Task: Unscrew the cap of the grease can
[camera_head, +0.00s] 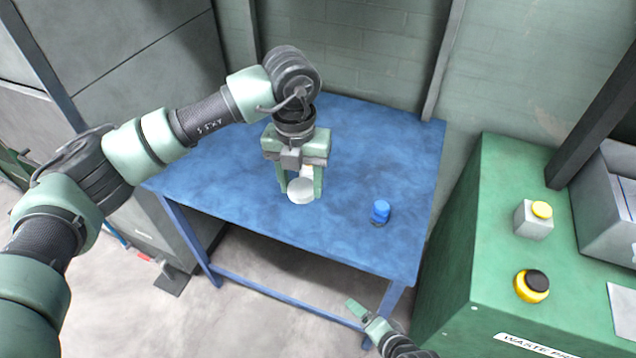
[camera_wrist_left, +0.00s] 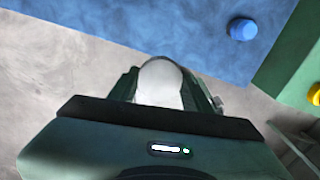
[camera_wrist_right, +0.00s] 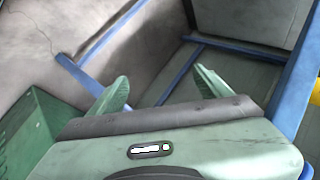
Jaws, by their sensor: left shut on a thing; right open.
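My left gripper (camera_head: 303,184) is shut on a white, round-ended object (camera_head: 300,192), with a finger on each side. In the left wrist view, the white object (camera_wrist_left: 160,82) fills the gap between the fingers. I cannot tell whether it is the grease can or whether it touches the table. A small blue cylinder (camera_head: 380,211) stands on the blue table to the right, apart from both grippers; it also shows in the left wrist view (camera_wrist_left: 242,29). My right gripper (camera_wrist_right: 163,85) is open and empty, low in front of the table.
The blue table (camera_head: 235,180) has clear room around the blue cylinder. A green cabinet (camera_head: 480,270) stands close on its right, with a yellow button box (camera_head: 533,225) and a black-and-yellow knob (camera_head: 532,286) on top. A wall (camera_head: 370,60) closes the back.

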